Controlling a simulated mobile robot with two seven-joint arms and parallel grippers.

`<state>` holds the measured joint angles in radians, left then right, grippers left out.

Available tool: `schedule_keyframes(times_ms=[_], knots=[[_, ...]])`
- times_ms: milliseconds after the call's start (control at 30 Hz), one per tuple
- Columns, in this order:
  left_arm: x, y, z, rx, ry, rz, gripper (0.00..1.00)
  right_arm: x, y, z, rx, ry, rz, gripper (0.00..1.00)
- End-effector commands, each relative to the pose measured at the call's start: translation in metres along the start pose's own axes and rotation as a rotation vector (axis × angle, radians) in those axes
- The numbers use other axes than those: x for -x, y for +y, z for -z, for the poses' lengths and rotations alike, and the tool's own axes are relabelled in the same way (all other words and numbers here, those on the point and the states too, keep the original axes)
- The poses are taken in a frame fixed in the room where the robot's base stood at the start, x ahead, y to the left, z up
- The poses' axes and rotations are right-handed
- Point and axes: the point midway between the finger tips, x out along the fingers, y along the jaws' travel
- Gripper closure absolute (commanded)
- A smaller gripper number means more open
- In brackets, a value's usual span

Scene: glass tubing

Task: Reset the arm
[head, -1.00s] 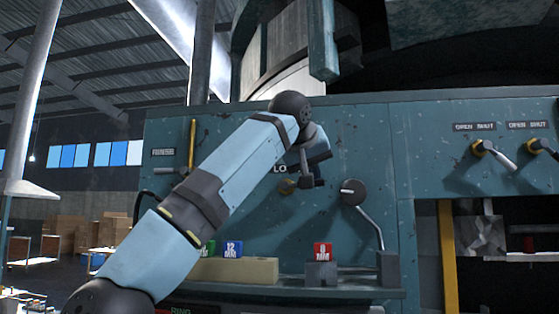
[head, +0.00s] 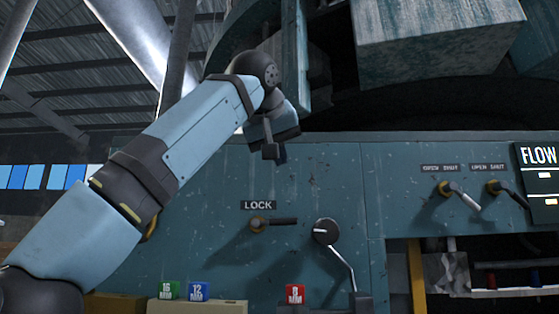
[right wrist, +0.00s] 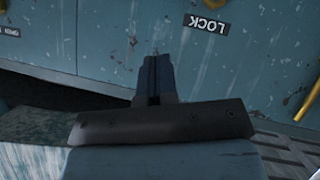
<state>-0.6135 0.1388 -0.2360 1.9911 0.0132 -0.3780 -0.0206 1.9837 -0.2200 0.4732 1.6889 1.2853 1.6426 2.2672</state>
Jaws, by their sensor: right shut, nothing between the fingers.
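My right arm (head: 190,130), pale blue with dark joints, reaches up from the lower left in the head view. My right gripper (head: 271,150) is raised in front of the teal machine panel (head: 340,180), above the LOCK label (head: 258,205) and apart from its lever (head: 280,221). In the right wrist view the dark gripper fingers (right wrist: 156,60) are together with nothing between them. The LOCK label (right wrist: 207,23) appears upside down beyond them. My left gripper is not in view.
A round dial with a bent handle (head: 326,232) is right of the lock lever. Green (head: 168,290), blue (head: 199,291) and red (head: 295,293) marked blocks sit below. Two OPEN/SHUT levers (head: 460,195) (head: 508,195) stick out at right. Machine parts (head: 440,35) hang above.

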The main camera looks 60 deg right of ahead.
Motion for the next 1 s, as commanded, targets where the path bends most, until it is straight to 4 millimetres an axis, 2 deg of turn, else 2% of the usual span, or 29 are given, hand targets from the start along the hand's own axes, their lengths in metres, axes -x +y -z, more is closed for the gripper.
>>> schedule_keyframes(times_ms=[467,567,667,800,1000], knots=[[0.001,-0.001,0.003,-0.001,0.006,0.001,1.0,0.0,0.0,0.0,0.001,0.001,-0.002,1.0],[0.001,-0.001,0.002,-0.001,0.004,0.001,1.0,-0.005,-0.004,-0.001,0.034,0.002,-0.045,1.0],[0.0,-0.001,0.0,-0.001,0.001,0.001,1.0,-0.017,-0.014,-0.003,0.128,0.005,-0.174,1.0],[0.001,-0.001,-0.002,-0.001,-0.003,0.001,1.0,-0.034,-0.034,-0.009,0.378,0.001,-0.486,1.0],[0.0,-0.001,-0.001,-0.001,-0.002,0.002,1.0,-0.035,-0.075,-0.018,0.811,-0.042,-0.981,1.0]])
